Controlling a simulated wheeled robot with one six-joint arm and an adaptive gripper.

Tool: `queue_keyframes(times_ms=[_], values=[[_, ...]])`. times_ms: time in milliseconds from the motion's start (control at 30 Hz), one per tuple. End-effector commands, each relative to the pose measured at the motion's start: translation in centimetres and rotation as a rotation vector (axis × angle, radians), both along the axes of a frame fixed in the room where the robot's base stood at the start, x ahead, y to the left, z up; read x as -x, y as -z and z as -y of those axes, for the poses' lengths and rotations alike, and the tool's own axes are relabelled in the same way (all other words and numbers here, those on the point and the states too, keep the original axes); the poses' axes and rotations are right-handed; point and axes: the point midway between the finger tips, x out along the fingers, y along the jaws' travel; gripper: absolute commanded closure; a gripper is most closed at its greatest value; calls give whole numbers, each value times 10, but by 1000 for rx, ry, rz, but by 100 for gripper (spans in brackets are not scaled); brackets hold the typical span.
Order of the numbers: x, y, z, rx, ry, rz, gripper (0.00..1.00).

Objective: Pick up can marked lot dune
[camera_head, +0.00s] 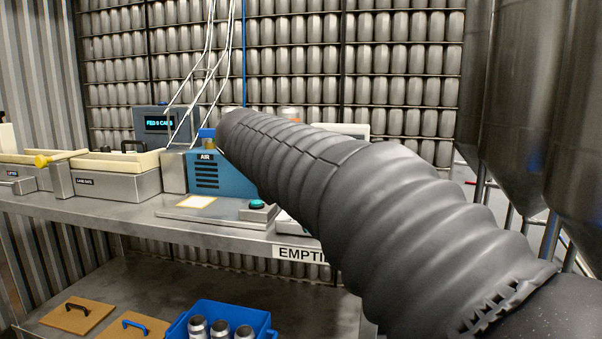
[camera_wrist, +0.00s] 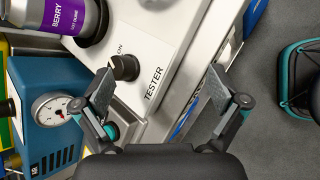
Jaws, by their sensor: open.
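A can with a purple label (camera_wrist: 68,18) reading "BERRY" stands at the upper left of the wrist view, cut off by the edge. Smaller print under that word looks like "lot dune", but is hard to read. The can is on or against the light-coloured tester (camera_wrist: 160,60). My gripper (camera_wrist: 160,98) is open and empty, its fingers spread over the tester's front edge, with the can beyond and left of the left finger. In the head view my arm hides the gripper and most of the tester.
A black knob (camera_wrist: 124,67) sticks up near my left finger. A blue air unit (camera_head: 215,175) with a gauge (camera_wrist: 50,108) stands beside the tester on the metal bench (camera_head: 140,222). A blue crate (camera_head: 262,322) holding several cans sits on the lower shelf.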

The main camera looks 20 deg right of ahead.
Motion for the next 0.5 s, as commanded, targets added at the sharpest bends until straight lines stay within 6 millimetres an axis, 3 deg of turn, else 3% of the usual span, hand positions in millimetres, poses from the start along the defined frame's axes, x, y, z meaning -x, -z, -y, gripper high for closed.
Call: queue_keyframes(times_ms=[33, 200, 300, 500], values=[[-23, -13, 0, 85, -44, -50, 3], [-75, -56, 3, 357, -150, -232, 3], [-95, -73, 2, 473, -181, -321, 3], [-115, -91, -2, 593, -203, -429, 3]])
